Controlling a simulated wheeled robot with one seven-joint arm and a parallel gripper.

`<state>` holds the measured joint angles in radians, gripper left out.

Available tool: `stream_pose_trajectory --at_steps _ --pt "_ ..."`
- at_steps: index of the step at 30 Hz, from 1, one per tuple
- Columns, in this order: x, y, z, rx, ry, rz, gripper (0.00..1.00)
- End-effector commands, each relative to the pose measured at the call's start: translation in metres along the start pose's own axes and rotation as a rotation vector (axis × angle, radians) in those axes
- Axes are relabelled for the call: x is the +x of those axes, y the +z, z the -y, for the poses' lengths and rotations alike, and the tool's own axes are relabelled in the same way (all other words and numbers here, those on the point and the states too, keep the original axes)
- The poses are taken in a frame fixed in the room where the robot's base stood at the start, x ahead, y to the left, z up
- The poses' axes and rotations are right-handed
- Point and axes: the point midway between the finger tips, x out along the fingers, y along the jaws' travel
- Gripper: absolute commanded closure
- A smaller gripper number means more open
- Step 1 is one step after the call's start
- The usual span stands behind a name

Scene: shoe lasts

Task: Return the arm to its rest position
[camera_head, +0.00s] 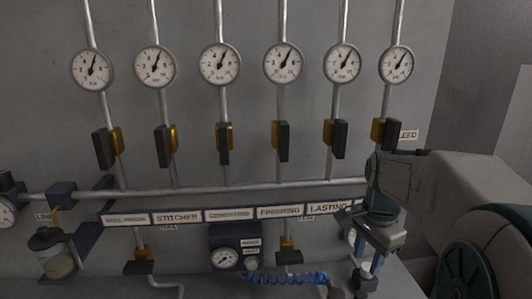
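My arm comes in from the lower right, and my gripper (366,272) hangs downward at its end, in front of the right part of the pipe panel. The fingers are small and partly overlap pale fittings behind them. I cannot tell whether they are open or shut, or whether anything is between them. The gripper and wrist hide the right end of the label row and part of the main pipe.
Several round gauges (221,64) sit on vertical pipes above dark-handled valves (224,143). A horizontal pipe (230,190) runs above labels such as STITCHER (178,218). Below are a regulator box (236,245), a blue coiled hose (287,278) and a bowl filter (55,255).

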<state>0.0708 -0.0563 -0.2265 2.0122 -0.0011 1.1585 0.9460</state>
Motion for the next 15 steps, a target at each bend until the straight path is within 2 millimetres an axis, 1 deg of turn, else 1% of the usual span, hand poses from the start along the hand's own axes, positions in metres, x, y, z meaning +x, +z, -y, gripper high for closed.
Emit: stream_pose_trajectory --at_steps 1,5,6,9,12,15 --pt "-0.002 0.015 -0.005 -0.095 -0.023 -0.005 0.62" --pt "0.001 0.057 -0.022 -0.423 -0.081 -0.038 0.62" --pt "0.002 0.07 -0.029 -0.53 -0.098 -0.055 0.62" --pt "0.009 0.098 -0.045 -0.779 -0.127 -0.1 0.62" --pt "0.017 0.118 -0.059 -0.984 -0.144 -0.147 0.62" --pt "0.023 0.131 -0.069 -1.13 -0.15 -0.185 0.62"
